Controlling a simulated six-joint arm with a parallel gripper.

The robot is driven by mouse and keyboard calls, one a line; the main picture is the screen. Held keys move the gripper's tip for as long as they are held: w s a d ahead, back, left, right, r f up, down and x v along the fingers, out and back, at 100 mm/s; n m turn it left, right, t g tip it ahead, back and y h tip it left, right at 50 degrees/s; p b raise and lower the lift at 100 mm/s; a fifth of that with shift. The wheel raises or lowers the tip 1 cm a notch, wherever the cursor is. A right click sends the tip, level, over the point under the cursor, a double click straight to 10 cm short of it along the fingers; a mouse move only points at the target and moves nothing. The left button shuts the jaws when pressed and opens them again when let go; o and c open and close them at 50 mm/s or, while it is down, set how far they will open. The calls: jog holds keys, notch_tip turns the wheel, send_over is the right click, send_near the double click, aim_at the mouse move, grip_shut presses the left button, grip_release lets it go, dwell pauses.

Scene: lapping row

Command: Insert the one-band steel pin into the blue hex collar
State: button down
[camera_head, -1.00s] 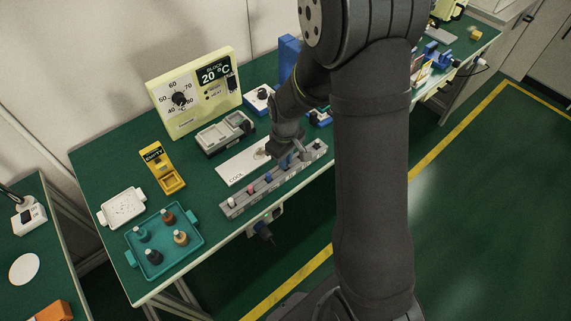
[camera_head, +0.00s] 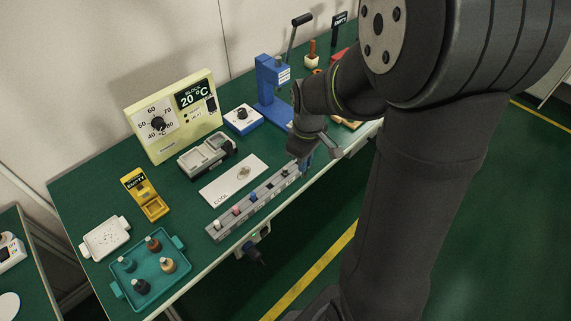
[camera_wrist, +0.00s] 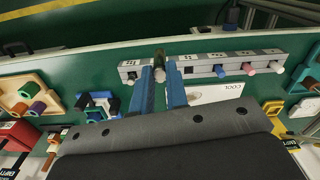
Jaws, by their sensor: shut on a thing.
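My gripper (camera_wrist: 159,74) has two blue fingers, shut on a small grey-brown steel pin (camera_wrist: 158,57) between the tips. Its bands are too small to read. In the head view my gripper (camera_head: 304,160) is over the right end of the grey pin rack (camera_head: 218,231); the arm partly hides it. In the wrist view the tips overlap the rack (camera_wrist: 205,66), and I cannot tell whether the pin is clear of it. I cannot pick out a blue hex collar with certainty; a blue bracket-like fixture (camera_wrist: 82,100) sits left of the fingers.
The rack holds white, pink, blue and black-topped pieces. A white COOL plate (camera_head: 222,190) lies behind it. A blue lever press (camera_head: 268,85) stands behind my wrist. A teal tray (camera_head: 133,294) with several bottles is at front left. The table's front edge is close to the rack.

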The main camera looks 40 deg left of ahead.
jog(key=w+a+r, duration=0.1)
jog(key=w+a, duration=0.9)
jog(key=w+a+r, duration=0.2)
jog(key=w+a, duration=0.8)
jog(key=w, duration=0.1)
jog(key=shift+w+r, duration=0.15)
jog(key=shift+r, duration=0.15)
jog(key=shift+f, duration=2.9)
jog(key=shift+f, duration=1.6)
jog(key=c, duration=1.3)
grip_release()
jog(key=shift+c, duration=0.2)
